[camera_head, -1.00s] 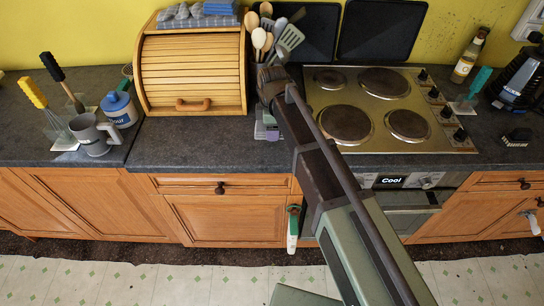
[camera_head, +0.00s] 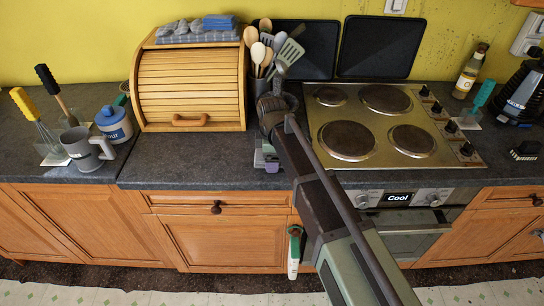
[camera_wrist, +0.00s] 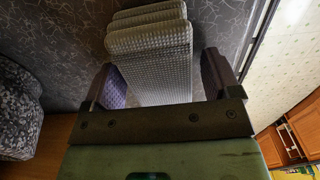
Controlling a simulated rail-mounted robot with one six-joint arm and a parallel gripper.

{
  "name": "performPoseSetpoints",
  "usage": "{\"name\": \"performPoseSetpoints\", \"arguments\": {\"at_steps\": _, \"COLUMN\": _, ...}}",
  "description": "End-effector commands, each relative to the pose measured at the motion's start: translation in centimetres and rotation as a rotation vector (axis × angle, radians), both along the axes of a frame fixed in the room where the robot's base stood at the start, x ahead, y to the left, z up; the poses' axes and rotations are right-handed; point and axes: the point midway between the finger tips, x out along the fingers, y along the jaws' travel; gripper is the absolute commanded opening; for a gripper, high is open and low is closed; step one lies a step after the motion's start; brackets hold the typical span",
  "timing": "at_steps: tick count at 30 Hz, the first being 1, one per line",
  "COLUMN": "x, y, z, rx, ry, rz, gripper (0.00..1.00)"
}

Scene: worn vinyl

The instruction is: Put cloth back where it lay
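A pale grey, waffle-textured cloth (camera_wrist: 155,72), folded in layers, lies between the two fingers of my gripper (camera_wrist: 160,75) in the wrist view. The fingers are spread wide, one at each side of the cloth. A thin dark gap shows beside the right finger; whether the left finger touches the cloth is unclear. In the head view my gripper (camera_head: 266,158) points down low over the worktop, right of the bread bin and left of the hob. The cloth is hard to make out there. The palm hides the cloth's near end.
A wooden bread bin (camera_head: 190,85) stands at left, with a checked cloth (camera_head: 195,37) and blue cloth (camera_head: 218,22) on top. A utensil pot (camera_head: 262,85) is close behind my gripper. The hob (camera_head: 385,125) is at right. Worktop (camera_head: 190,160) before the bin is clear.

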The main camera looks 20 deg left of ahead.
Motion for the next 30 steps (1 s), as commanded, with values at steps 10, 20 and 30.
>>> {"name": "performPoseSetpoints", "arguments": {"at_steps": 10, "x": 0.0, "y": 0.0, "z": 0.7, "rx": 0.0, "ry": 0.0, "rz": 0.0, "gripper": 0.83}}
{"name": "performPoseSetpoints", "arguments": {"at_steps": 20, "x": 0.0, "y": 0.0, "z": 8.4, "rx": 0.0, "ry": 0.0, "rz": 0.0, "gripper": 0.83}}
{"name": "performPoseSetpoints", "arguments": {"at_steps": 30, "x": 0.0, "y": 0.0, "z": 12.6, "rx": 0.0, "ry": 0.0, "rz": 0.0, "gripper": 0.83}}
